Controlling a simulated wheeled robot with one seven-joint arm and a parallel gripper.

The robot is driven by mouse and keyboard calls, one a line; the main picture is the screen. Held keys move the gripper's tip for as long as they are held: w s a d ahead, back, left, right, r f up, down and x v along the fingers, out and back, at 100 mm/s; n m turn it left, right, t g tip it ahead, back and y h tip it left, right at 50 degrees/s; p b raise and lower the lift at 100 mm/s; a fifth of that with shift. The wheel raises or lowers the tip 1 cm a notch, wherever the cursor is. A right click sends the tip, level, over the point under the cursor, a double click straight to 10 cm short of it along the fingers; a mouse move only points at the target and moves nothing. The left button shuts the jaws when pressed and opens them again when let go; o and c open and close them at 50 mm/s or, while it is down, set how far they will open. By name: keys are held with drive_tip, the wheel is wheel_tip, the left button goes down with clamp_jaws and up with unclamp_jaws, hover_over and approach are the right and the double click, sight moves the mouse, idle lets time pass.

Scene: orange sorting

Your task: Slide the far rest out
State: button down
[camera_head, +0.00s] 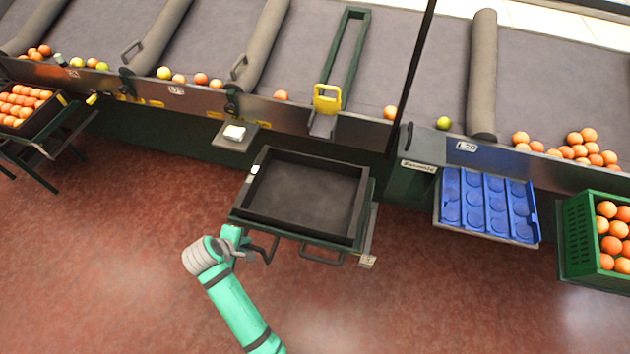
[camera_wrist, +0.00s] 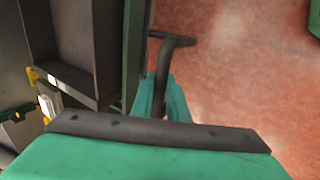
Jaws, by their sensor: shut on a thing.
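A black open tray (camera_head: 303,190) stands at the front of the sorting line, empty. At its front edge are two dark bar handles, one at the left by my gripper and one to its right (camera_head: 322,257). My gripper (camera_head: 243,247) is at the tray's front left corner, low beside the left handle (camera_head: 266,250). In the wrist view my teal fingers (camera_wrist: 162,100) are closed around a dark bent bar (camera_wrist: 172,65). The bar appears to belong to the rest; its inner end is hidden. I cannot tell how far it is drawn out.
A grey rail with a pale end block (camera_head: 368,261) sticks out at the tray's right. A blue tray (camera_head: 487,205) and a green crate of oranges (camera_head: 580,235) stand right. A small shelf (camera_head: 226,141) is behind. The red floor in front is clear.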

drive_tip(key=shift+s+a, duration=0.35)
drive_tip(key=shift+s, duration=0.35)
drive_tip(key=shift+s+a, duration=0.35)
drive_tip(key=shift+s, duration=0.3)
drive_tip(key=c, duration=1.5)
unclamp_jaws()
drive_tip(key=shift+d, duration=0.1)
drive_tip(key=shift+c, duration=0.2)
drive_tip(key=shift+o, duration=0.9)
drive_tip(key=shift+d, duration=0.1)
drive_tip(key=shift+w+r, duration=0.15)
drive_tip(key=shift+r, duration=2.05)
wheel_tip(320, 180, up, 3)
drive_tip(key=shift+f, duration=0.2)
